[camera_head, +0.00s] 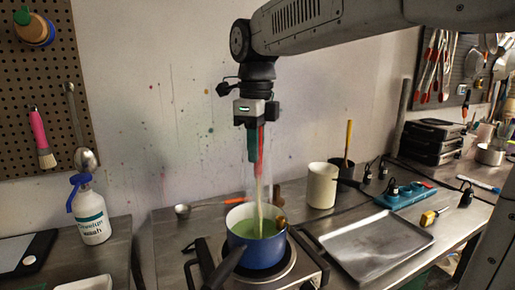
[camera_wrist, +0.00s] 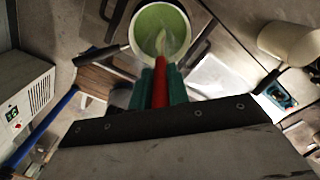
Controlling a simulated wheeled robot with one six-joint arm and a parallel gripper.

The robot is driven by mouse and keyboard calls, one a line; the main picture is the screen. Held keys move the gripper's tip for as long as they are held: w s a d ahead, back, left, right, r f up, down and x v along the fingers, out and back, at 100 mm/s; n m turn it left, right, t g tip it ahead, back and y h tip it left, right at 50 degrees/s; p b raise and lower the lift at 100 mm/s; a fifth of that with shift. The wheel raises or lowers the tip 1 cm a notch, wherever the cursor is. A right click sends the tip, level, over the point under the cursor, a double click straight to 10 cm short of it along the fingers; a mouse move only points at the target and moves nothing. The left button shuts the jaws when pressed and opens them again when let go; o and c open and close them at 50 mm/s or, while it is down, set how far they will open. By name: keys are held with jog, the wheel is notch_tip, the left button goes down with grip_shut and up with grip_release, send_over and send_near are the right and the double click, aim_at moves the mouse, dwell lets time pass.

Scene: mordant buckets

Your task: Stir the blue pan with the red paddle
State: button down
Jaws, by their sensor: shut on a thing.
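A blue pan (camera_head: 257,252) with a white inside and a dark handle sits on the burner. It holds green liquid, and it also shows at the top of the wrist view (camera_wrist: 137,31). My gripper (camera_head: 256,148) is above the pan, pointing down. Its green fingers are shut on the red handle of the paddle (camera_head: 260,150); the red handle also shows between the fingers in the wrist view (camera_wrist: 160,82). The pale lower part of the paddle reaches down into the pan. Its tip is hidden in the liquid. A small brown thing (camera_head: 281,223) is at the pan's right rim.
A metal tray (camera_head: 345,268) lies right of the burner (camera_head: 310,268). A cream canister (camera_head: 322,186) and a dark pot with a yellow handle (camera_head: 348,150) stand behind. A spray bottle (camera_head: 91,215) stands left. A blue power strip (camera_head: 402,195) lies right.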

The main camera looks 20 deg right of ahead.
jog(key=shift+r, duration=4.5)
jog(key=shift+r, duration=0.1)
notch_tip(320, 180, up, 11)
